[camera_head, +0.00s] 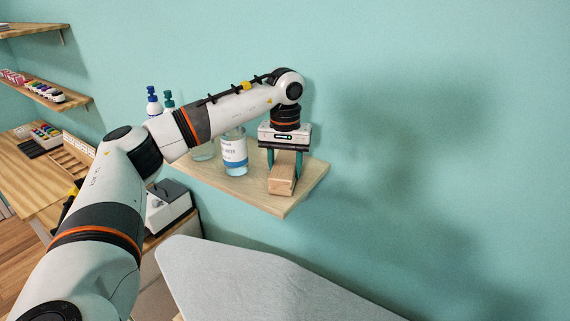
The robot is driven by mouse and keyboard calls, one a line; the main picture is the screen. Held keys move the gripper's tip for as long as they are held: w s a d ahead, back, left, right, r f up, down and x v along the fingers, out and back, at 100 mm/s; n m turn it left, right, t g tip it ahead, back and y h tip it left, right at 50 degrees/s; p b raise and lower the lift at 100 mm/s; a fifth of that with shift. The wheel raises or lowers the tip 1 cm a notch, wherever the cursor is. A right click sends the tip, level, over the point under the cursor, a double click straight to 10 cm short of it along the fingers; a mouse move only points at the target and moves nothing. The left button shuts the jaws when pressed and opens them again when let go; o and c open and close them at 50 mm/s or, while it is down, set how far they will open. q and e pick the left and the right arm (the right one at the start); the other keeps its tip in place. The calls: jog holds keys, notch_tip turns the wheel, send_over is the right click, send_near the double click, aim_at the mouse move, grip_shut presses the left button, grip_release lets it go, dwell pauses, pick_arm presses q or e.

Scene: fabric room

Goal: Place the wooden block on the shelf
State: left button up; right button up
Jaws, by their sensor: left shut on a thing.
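The wooden block (283,184) is a light brown, elongated block over the right part of the wooden wall shelf (260,201). My left gripper (284,165) points down from above, its two dark fingers shut on the block's sides. The block's underside looks at or very close to the shelf top; I cannot tell whether it touches. The far end of the block is partly hidden by the gripper. My right gripper is not in view.
A labelled clear bottle (234,153) stands on the shelf, left of the block. Pump bottles (153,103) show behind my left arm. A grey ironing board (250,285) lies below in front. Two more shelves (75,97) hang at far left, above a wooden table (40,180).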

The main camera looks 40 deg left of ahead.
aim_at(287, 163)
pick_arm(q)
jog(key=shift+f, duration=0.15)
jog(key=o, duration=1.2)
jog(key=shift+w, duration=0.1)
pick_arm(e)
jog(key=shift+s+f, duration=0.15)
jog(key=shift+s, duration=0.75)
pick_arm(q)
jog(key=shift+r, duration=0.2)
jog(key=shift+r+b, duration=0.2)
jog(key=shift+b, duration=0.1)
notch_tip(287, 163, up, 5)
jog(key=shift+d+b, duration=0.1)
jog(key=shift+b, duration=1)
notch_tip(287, 163, up, 7)
jog(key=shift+f+p, duration=0.2)
jog(key=shift+p, duration=0.35)
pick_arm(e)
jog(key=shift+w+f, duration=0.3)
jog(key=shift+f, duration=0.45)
pick_arm(q)
jog(key=shift+f, duration=0.1)
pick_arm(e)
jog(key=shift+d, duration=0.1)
